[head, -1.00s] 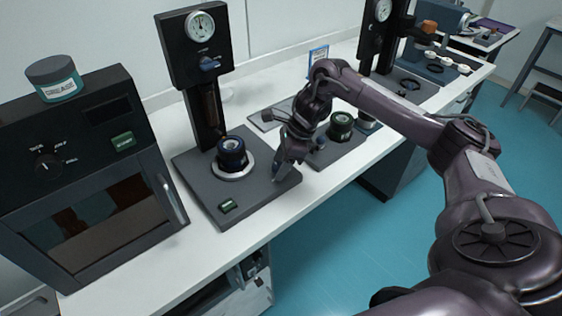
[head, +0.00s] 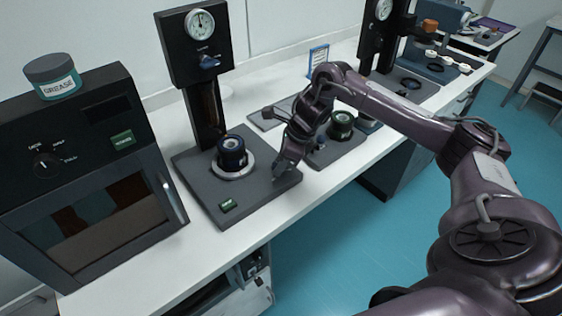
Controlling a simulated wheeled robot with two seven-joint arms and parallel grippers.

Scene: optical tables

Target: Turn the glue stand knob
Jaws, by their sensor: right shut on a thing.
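A black stand with a round gauge (head: 200,23) and a blue knob (head: 210,62) on its upright rises at the left-centre. Its dark base plate (head: 245,198) carries a black ringed part (head: 231,152) in a pale collar. My right gripper (head: 280,168) points down at the right edge of this base plate, away from the blue knob. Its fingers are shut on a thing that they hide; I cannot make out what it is. My left gripper is not in view.
A dark oven-like box (head: 90,180) with a grease jar (head: 54,76) on top stands at left. A second gauge stand (head: 372,40) stands at the back right.

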